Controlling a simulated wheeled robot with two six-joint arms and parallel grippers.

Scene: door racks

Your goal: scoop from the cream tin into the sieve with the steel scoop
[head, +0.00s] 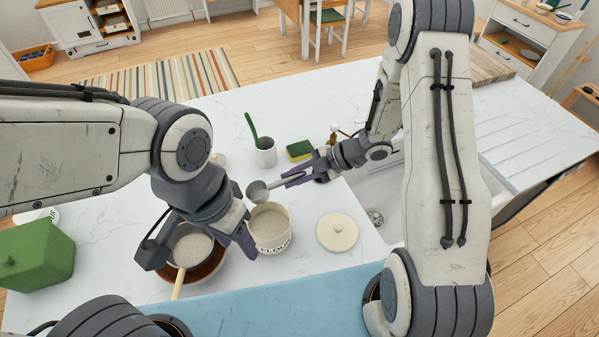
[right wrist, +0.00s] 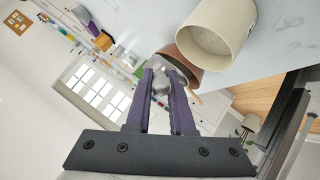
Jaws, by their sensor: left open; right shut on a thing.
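The cream tin (head: 272,243) stands open on the white counter with pale powder inside; it also shows in the right wrist view (right wrist: 206,25). My right gripper (head: 296,179) is shut on the steel scoop (head: 257,192), whose bowl hangs over the tin's back rim. The scoop shows between my fingers in the right wrist view (right wrist: 165,78); its contents are unclear. The sieve (head: 193,250), pale inside, rests over a brown bowl (head: 205,274), its wooden handle pointing to the front. My left gripper (head: 197,252) is open around the sieve area, partly hiding it, not visibly gripping anything.
A round cream lid (head: 337,231) lies right of the tin. A white cup with a green-handled tool (head: 266,153) and a green-yellow sponge (head: 300,150) stand behind. A green box (head: 36,256) is at left, a sink (head: 375,195) at right, a blue cloth (head: 280,305) in front.

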